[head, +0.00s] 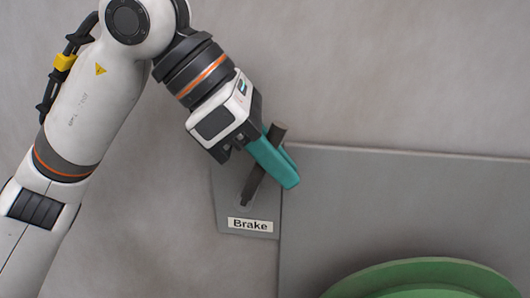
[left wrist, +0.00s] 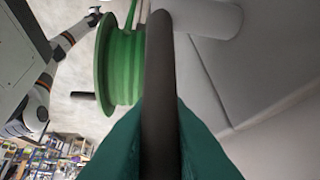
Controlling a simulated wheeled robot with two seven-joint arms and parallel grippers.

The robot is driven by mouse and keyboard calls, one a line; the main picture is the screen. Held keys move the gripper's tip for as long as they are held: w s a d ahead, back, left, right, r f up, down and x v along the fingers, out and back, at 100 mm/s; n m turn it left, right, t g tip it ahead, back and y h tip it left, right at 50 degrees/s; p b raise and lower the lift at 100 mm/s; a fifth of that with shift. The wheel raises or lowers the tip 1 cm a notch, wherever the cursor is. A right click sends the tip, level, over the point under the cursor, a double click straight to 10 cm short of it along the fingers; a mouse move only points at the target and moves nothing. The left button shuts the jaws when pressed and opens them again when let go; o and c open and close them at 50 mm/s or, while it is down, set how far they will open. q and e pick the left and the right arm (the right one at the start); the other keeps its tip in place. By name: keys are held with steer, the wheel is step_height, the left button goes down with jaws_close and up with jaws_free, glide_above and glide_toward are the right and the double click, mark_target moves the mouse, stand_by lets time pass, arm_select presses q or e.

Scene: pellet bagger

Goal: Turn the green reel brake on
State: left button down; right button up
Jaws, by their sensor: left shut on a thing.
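The brake lever (head: 251,187) is a dark bar on a grey plate labelled "Brake" (head: 249,225). In the head view it slants from its lower end on the plate up to the right. My left gripper (head: 279,165), with teal fingers, is shut on the lever near its upper end. In the left wrist view the dark lever (left wrist: 159,80) runs up between the teal fingers (left wrist: 159,150). The green reel (head: 430,275) shows at the lower right of the head view, and in the left wrist view (left wrist: 120,62). My right gripper is not clearly in view.
A large grey panel (head: 400,200) lies right of the brake plate. The floor above the panel is clear in the head view.

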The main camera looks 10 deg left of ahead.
arm_select(q)
steer(key=shift+d+f+y, duration=0.2)
steer(key=shift+d+y, duration=0.15)
steer(key=shift+y, duration=0.55)
steer(key=c, duration=1.4)
jaws_free()
steer(key=shift+d+f, duration=0.1)
steer(key=b+v, duration=0.2)
steer(key=v, duration=1)
steer(key=shift+b, duration=0.4)
